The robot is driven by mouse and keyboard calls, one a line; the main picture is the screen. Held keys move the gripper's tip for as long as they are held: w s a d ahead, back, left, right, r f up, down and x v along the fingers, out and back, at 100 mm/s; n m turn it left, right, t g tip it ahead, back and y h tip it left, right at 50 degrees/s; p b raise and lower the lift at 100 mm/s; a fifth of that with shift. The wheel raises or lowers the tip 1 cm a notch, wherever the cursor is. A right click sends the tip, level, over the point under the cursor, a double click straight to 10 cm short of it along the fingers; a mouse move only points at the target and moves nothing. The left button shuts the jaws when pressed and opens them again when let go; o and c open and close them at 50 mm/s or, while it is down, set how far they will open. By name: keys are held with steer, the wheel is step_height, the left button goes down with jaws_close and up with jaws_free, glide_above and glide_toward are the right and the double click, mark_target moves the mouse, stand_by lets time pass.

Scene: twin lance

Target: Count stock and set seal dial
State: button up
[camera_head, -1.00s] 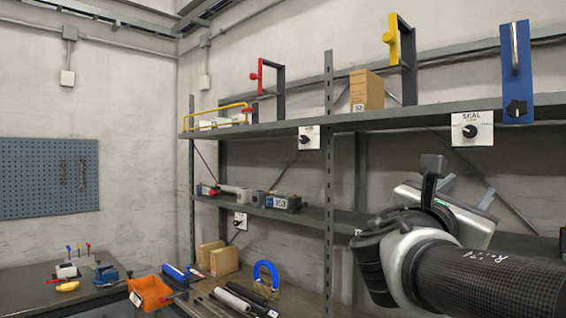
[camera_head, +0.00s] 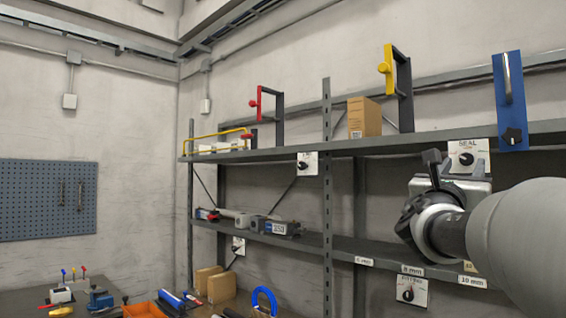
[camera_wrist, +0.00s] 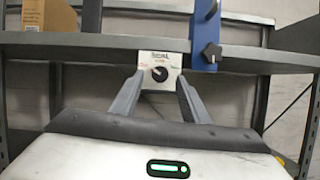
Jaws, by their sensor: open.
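The white SEAL plate with its black dial knob (camera_head: 466,158) hangs at the front edge of the upper shelf (camera_head: 300,150), on the right. In the wrist view the seal dial (camera_wrist: 159,73) sits straight ahead between my fingers, apparently beyond the tips. My gripper (camera_wrist: 159,82) is open and empty; in the head view my gripper (camera_head: 432,158) is just left of the plate. The dial's small markings are unreadable. Stock on the shelves includes a cardboard box (camera_head: 364,118) above and a grey labelled unit (camera_head: 280,228) on the middle shelf.
A blue panel with a black knob (camera_head: 513,136) hangs right of the seal plate. Other dial plates hang at the left (camera_head: 307,164) and lower down (camera_head: 411,291). Yellow (camera_head: 387,68) and red (camera_head: 256,103) handled brackets stand on top. An orange bin (camera_head: 143,309) sits on the bench.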

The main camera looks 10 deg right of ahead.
mark_target(464, 160)
steer(key=shift+x, duration=1.6)
jaws_close()
steer(key=shift+f+m, duration=0.1)
steer(key=shift+m, duration=0.3)
steer(key=m+g+h+b, duration=0.1)
steer(key=m, duration=0.1)
steer(key=shift+a+m, duration=0.1)
steer(key=shift+m, duration=0.2)
steer(key=m+g+h+b, duration=0.1)
steer(key=m+g, duration=0.2)
steer(key=m, duration=0.2)
steer(key=shift+w+b, duration=0.15)
steer(key=shift+b, duration=0.25)
steer(key=m+g, duration=0.1)
steer(key=m, duration=0.1)
steer(key=m+g, duration=0.1)
steer(key=m, duration=0.1)
steer(key=m+g, duration=0.1)
steer(key=m, duration=0.2)
steer(key=shift+a+r+y, duration=0.1)
steer(key=shift+r+y, duration=0.2)
steer(key=shift+m, duration=0.3)
